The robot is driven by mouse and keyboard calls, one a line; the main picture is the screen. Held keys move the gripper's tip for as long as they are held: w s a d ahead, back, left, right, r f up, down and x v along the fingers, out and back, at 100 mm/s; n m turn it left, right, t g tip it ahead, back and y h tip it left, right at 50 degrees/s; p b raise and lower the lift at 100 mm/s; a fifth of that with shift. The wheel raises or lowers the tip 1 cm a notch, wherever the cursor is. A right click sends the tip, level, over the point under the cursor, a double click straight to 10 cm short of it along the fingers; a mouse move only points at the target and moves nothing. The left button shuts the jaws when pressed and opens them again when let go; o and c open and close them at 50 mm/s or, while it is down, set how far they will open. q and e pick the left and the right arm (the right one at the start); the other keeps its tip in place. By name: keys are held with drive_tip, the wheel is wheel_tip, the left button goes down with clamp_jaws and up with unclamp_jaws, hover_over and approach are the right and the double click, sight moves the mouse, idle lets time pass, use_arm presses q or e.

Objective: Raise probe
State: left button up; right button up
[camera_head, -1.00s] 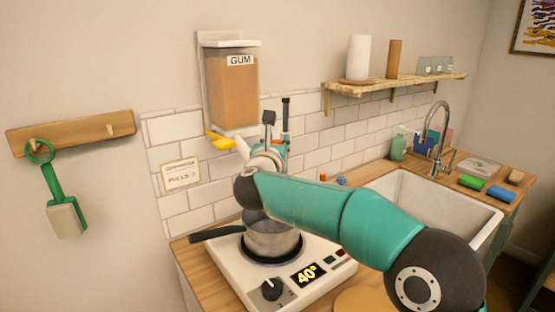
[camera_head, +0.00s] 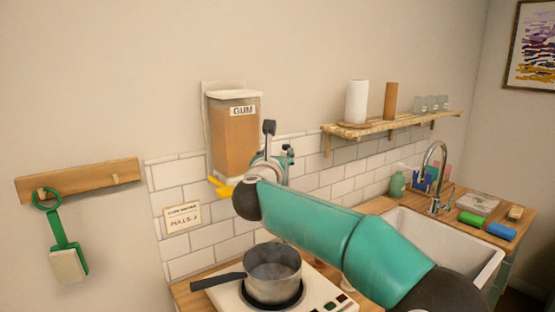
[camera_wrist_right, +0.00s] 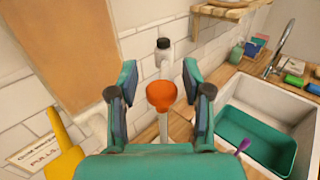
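My right gripper (camera_wrist_right: 161,92) has its two fingers spread in the right wrist view. An orange knob on a white stem (camera_wrist_right: 161,95), which may be the probe, shows between them with a gap on both sides. I cannot tell how far it is from the fingers. In the head view my right gripper (camera_head: 278,145) is raised above the pot, in front of the tiles and right of the gum dispenser (camera_head: 234,135); the knob is not visible there. A grey saucepan (camera_head: 272,272) sits on the white hotplate (camera_head: 228,296). My left gripper is out of view.
The dispenser's yellow lever (camera_head: 222,187) is close to the gripper's left. A wooden shelf (camera_head: 395,124) is on the wall to the right. The sink (camera_head: 440,240) is below it. A green tool (camera_head: 65,240) hangs at left.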

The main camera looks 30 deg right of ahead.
drive_tip(key=shift+f, duration=0.15)
drive_tip(key=v, duration=1.2)
drive_tip(key=shift+f, duration=0.1)
idle(0.3)
